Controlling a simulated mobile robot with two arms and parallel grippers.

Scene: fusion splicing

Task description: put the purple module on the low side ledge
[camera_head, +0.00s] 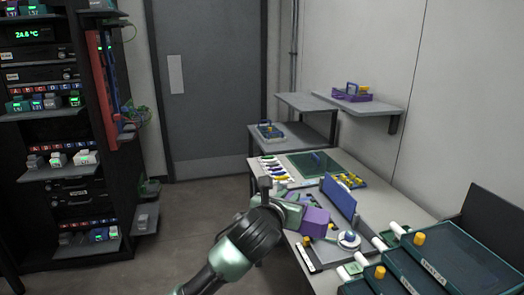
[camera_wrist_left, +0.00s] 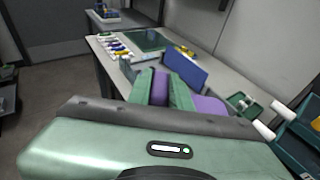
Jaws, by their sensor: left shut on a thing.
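My left gripper (camera_head: 292,212) reaches over the near left edge of the workbench. It is shut on the purple module (camera_head: 315,221), a purple block at its right side. In the left wrist view, purple (camera_wrist_left: 160,88) shows between the two green fingers, and more purple (camera_wrist_left: 207,108) shows right of them. The fingers hide part of the module. My right gripper is not in view.
A blue upright panel (camera_head: 339,198) and a green mat (camera_head: 312,164) are on the workbench. Dark teal trays (camera_head: 455,265) fill the near right. A wall shelf (camera_head: 362,106) holds a purple carrier. Open floor (camera_head: 195,222) lies between rack and bench.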

